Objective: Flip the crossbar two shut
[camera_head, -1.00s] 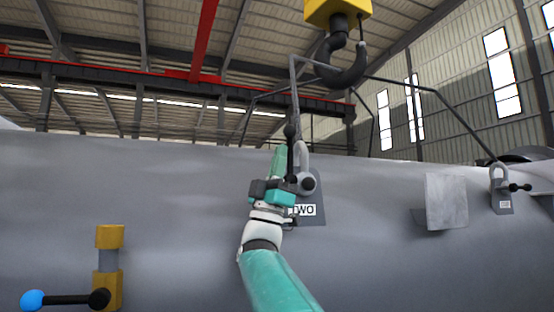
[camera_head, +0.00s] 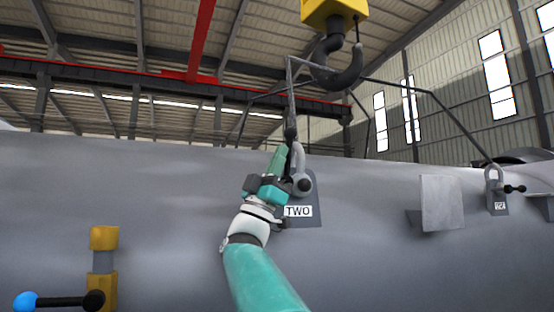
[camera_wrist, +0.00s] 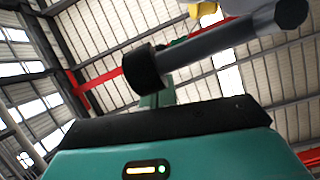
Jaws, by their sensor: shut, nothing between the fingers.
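The plate labelled TWO (camera_head: 299,211) is fixed on the grey shell at the middle of the head view, with a pale shackle (camera_head: 299,160) on it. The crossbar two (camera_head: 291,150) is a dark bar with a knob, standing roughly upright against the left side of the shackle. A grey bar with black ends, apparently this crossbar (camera_wrist: 220,42), crosses the upper wrist view. My gripper (camera_head: 280,150) is shut, empty and pointing up, just left of the crossbar. Its fingers (camera_wrist: 157,97) show partly behind the bar's black end. Whether they touch is unclear.
A yellow bracket (camera_head: 103,262) with a blue-knobbed lever stands at lower left. A grey flange plate (camera_head: 441,203) and another labelled shackle (camera_head: 495,190) are at right.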

